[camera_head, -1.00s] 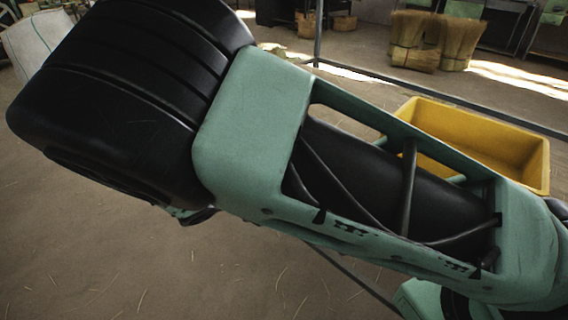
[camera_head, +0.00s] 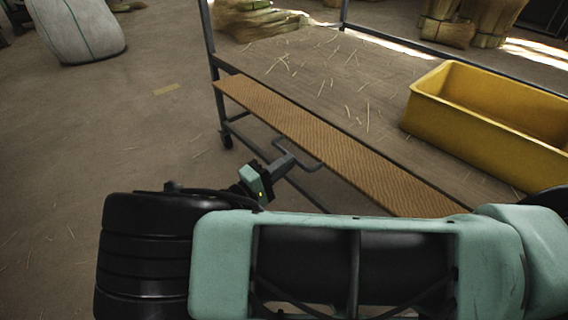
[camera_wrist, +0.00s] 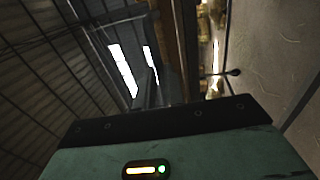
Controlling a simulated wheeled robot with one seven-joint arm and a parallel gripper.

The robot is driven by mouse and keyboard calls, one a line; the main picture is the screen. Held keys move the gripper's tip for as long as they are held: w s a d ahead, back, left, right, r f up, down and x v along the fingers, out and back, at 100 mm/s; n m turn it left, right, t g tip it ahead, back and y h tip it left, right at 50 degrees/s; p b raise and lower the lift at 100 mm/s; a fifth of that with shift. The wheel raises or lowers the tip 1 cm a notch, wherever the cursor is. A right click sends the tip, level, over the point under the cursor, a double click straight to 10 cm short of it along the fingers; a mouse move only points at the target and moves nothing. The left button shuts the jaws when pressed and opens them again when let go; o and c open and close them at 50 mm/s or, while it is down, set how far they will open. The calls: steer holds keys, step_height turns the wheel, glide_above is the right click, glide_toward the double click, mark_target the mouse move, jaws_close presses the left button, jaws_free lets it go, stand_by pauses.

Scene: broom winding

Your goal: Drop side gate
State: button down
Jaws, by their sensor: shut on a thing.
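The side gate (camera_head: 330,142) is a long brown ribbed panel along the near side of a dark metal-framed cart. Its right end runs behind my arm. A bent dark bar (camera_head: 312,164) stands out below the panel's edge, like a handle. My gripper (camera_head: 286,161) is shut on this bar, beside the gate's near edge. The exact finger contact is too small to make out. In the wrist view, my own green housing fills the bottom and hides the fingertips.
A yellow bin (camera_head: 480,135) stands on the cart deck (camera_head: 335,75), among loose straw. A pale sack (camera_head: 80,32) stands at the upper left.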

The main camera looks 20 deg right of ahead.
steer(key=shift+d, duration=0.1)
steer(key=c, duration=1.5)
jaws_free()
steer(key=v, duration=1.7)
steer(key=shift+s+p, duration=0.15)
steer(key=shift+p, duration=0.25)
